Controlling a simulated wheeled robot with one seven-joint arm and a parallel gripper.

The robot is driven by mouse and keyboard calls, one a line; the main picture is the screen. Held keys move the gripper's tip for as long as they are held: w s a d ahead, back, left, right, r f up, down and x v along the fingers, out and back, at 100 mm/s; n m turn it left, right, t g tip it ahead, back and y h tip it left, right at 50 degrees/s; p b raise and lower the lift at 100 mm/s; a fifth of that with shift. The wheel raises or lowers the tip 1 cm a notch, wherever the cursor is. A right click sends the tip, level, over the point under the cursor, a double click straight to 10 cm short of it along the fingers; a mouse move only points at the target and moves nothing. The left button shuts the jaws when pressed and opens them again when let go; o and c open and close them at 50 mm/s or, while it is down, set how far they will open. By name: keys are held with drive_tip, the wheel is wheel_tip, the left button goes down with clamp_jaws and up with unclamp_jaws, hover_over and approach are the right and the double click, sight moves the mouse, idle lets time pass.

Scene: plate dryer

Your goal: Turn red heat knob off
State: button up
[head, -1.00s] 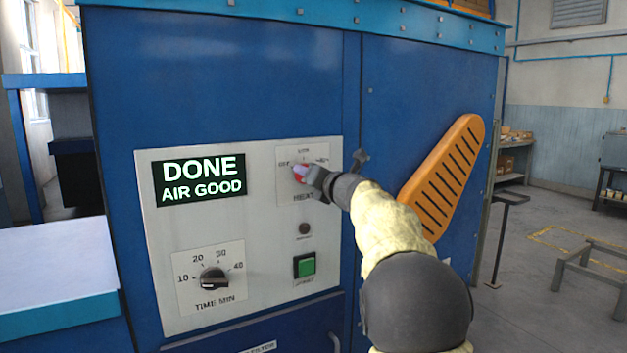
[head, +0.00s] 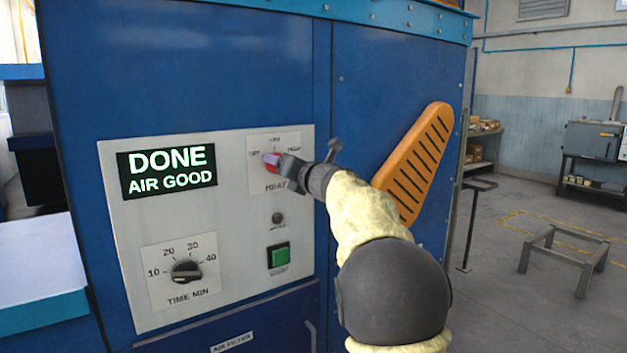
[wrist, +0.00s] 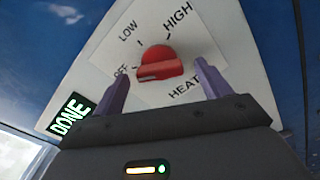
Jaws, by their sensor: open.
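The red heat knob (head: 268,158) is on a white label plate at the upper right of the grey control panel. In the wrist view the knob (wrist: 158,60) has a raised grip bar whose left end points at the OFF mark; LOW and HIGH lie above it. My gripper (wrist: 160,73) is open, with one purple finger on the left of the knob and one on the right. Gaps show between the fingers and the knob. In the head view my gripper (head: 279,163) is at the knob and hides part of it.
The panel display (head: 168,172) reads "DONE AIR GOOD". A black time knob (head: 186,271) and a green button (head: 278,256) sit lower on the panel.

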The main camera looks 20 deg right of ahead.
drive_tip(key=b+v, duration=0.2)
drive_tip(key=v, duration=1.4)
